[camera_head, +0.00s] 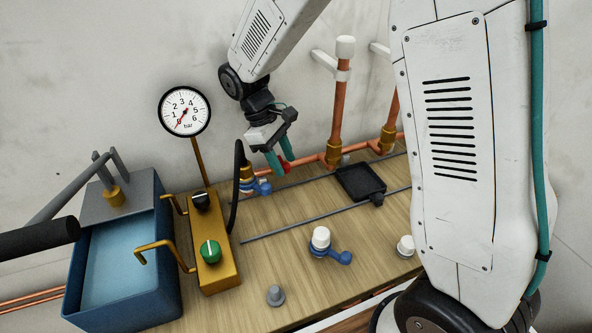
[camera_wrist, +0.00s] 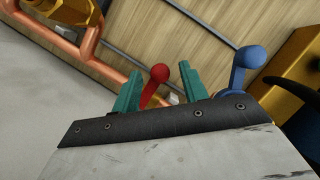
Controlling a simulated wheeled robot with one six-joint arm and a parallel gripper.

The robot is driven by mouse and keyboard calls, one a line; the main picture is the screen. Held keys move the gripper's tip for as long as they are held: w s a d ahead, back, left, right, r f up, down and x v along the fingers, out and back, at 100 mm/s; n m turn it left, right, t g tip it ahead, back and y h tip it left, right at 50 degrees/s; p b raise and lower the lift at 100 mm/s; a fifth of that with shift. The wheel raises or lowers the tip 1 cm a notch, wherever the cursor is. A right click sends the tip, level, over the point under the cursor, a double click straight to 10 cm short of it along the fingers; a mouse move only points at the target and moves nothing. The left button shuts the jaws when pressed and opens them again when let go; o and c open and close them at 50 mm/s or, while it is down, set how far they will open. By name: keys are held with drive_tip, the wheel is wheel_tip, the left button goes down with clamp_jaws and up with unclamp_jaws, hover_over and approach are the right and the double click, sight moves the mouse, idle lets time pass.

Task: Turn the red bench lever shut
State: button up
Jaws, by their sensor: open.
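The red bench lever (camera_head: 286,167) shows as a small red patch by the copper pipe at the back of the bench, partly hidden by my gripper. In the wrist view its round red knob (camera_wrist: 160,73) and short stem appear between the two teal fingers, with gaps visible on both sides. My gripper (camera_head: 281,157) is open and points down at the lever. The lower part of the lever is hidden behind the gripper body in the wrist view. I cannot tell whether the fingers touch it.
A blue lever (camera_head: 262,187) stands just left of the gripper, also close in the wrist view (camera_wrist: 240,75). Copper pipes (camera_head: 338,110) rise behind. A black tray (camera_head: 360,182) lies to the right. A yellow pump box (camera_head: 214,240), gauge (camera_head: 185,111) and blue tank (camera_head: 125,265) stand left.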

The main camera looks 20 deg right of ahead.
wheel_tip(320, 180, up, 3)
drive_tip(key=shift+w+r, duration=0.1)
drive_tip(key=shift+r, duration=0.1)
drive_tip(key=s+d+r, duration=0.1)
drive_tip(key=s, duration=1.5)
drive_tip(key=shift+d, duration=0.15)
drive_tip(key=shift+s, duration=0.1)
drive_tip(key=s+d+r+m+t+y, duration=0.3)
drive_tip(key=s+d+r+m, duration=0.4)
drive_tip(key=r, duration=0.4)
drive_tip(key=shift+s+m+t, duration=0.8)
drive_tip(key=shift+s+m, duration=0.1)
drive_tip(key=shift+s, duration=0.25)
drive_tip(key=shift+r, duration=0.1)
